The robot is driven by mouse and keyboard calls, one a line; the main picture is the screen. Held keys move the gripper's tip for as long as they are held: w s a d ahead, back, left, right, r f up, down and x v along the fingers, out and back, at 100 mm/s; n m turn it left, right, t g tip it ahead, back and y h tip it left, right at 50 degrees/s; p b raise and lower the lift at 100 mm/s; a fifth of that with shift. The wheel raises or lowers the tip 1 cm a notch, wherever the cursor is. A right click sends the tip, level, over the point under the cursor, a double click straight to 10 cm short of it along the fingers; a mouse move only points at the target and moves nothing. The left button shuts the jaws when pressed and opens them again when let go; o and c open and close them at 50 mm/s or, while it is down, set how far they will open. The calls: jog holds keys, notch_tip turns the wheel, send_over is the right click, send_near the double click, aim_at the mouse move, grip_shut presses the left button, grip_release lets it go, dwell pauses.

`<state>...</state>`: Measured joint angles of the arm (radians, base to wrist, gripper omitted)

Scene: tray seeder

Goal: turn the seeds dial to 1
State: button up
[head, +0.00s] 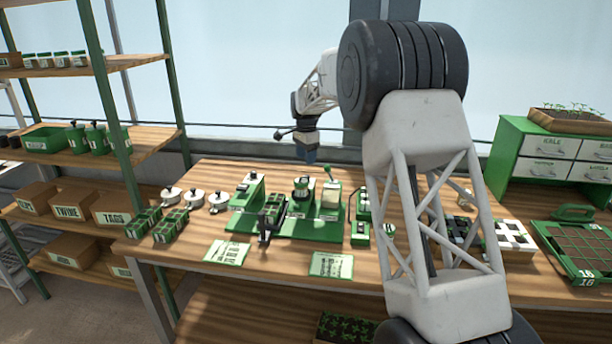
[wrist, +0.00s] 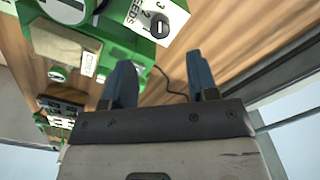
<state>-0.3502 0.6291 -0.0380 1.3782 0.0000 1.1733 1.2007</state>
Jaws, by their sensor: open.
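The seeds dial (wrist: 160,26) is a dark round knob on a white panel (wrist: 142,14) marked SEEDS, with numbers beside it, at the top of the wrist view. Its setting is too small to read surely. The panel sits on the green tray seeder (head: 290,226), which stands mid-bench in the head view. My gripper (wrist: 158,72) is open and empty, its two blue fingers apart, with the dial ahead of the gap between them and not touched. In the head view my gripper (head: 311,156) hangs above the back of the seeder.
Lidded pots (head: 195,199) and seed trays (head: 171,226) stand left of the seeder. Two printed cards (head: 331,265) lie at the bench's front. A green drawer cabinet (head: 540,150) and a gridded tray (head: 580,250) are at the right. A shelf rack (head: 115,145) stands left.

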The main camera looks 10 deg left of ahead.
aim_at(306, 176)
jog(key=shift+f, duration=0.1)
dwell(0.3)
jog(key=shift+f, duration=3.75)
jog(key=c, duration=0.9)
